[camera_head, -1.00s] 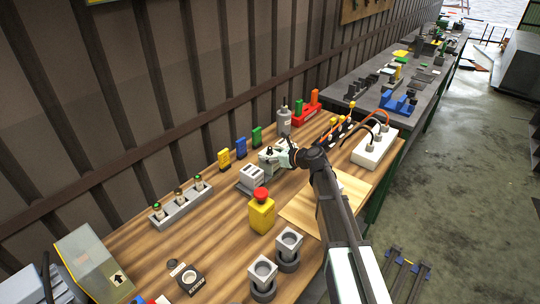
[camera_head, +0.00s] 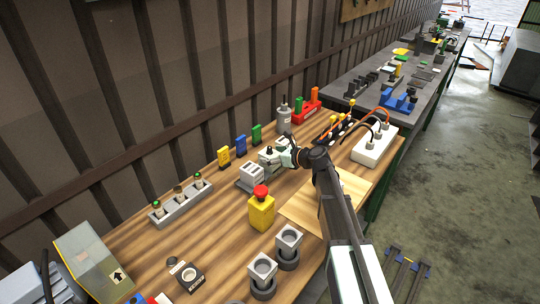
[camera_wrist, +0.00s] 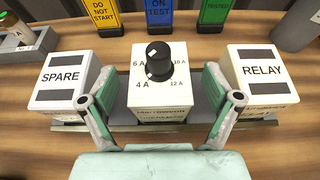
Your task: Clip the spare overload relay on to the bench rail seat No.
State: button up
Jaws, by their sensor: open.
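In the wrist view, a white overload relay (camera_wrist: 160,85) with a black dial marked 4 A to 12 A stands upright on a grey rail. It sits between a block labelled SPARE (camera_wrist: 64,80) and a block labelled RELAY (camera_wrist: 262,78). My gripper (camera_wrist: 165,95) is open, with one finger on each side of the relay, apart from it. In the head view, my gripper (camera_head: 276,156) is over the back of the wooden bench and partly hides this rail. Grey-white modules (camera_head: 251,176) stand on a base just left of it; I cannot read a seat number.
A yellow box with a red button (camera_head: 261,208) stands in front. Yellow, blue and green tags (camera_head: 241,146) stand along the back. A grey cylinder (camera_head: 284,117) and red rack (camera_head: 306,110) are behind. A white socket block (camera_head: 374,145) is at right. A bare board (camera_head: 300,208) lies in front.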

jog(key=v, duration=1.1)
